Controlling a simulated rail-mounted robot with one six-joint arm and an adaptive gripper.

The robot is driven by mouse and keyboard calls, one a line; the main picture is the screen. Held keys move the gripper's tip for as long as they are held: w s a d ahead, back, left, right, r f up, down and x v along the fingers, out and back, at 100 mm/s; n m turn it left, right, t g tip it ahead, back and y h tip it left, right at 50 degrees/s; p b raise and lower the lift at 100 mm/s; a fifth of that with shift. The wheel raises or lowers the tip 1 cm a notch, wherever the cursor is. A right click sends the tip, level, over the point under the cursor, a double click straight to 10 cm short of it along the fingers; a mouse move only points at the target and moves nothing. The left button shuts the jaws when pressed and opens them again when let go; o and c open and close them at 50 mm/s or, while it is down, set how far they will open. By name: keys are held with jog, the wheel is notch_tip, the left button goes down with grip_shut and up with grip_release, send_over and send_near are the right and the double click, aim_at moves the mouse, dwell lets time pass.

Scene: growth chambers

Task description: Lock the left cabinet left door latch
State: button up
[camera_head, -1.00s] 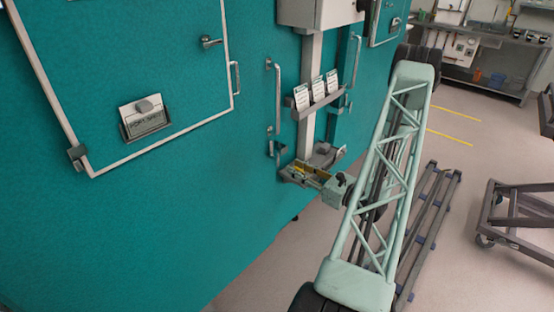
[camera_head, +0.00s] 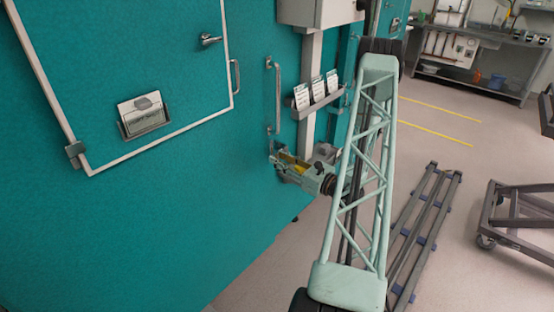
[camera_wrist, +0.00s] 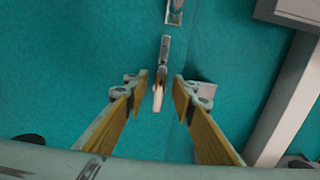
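The teal cabinet door (camera_head: 230,180) carries a tall silver bar handle (camera_head: 277,95). Below it, in the wrist view, is a small metal latch (camera_wrist: 164,50) with a lever (camera_wrist: 158,92) hanging down, its lower end pale. My gripper (camera_wrist: 162,78) has two yellow-lined fingers, open, one on each side of the lever with a visible gap on both sides. In the head view my gripper (camera_head: 279,163) is at the door surface just below the bar handle and hides most of the latch.
A grey post (camera_head: 308,85) with a card rack (camera_head: 318,106) stands just right of the latch. A framed hatch with a card holder (camera_head: 145,118) is at left. A low rack (camera_head: 425,235) and a cart (camera_head: 515,215) stand on the floor at right.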

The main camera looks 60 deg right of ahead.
jog(key=shift+w, duration=0.65)
jog(key=shift+d, duration=0.1)
grip_shut()
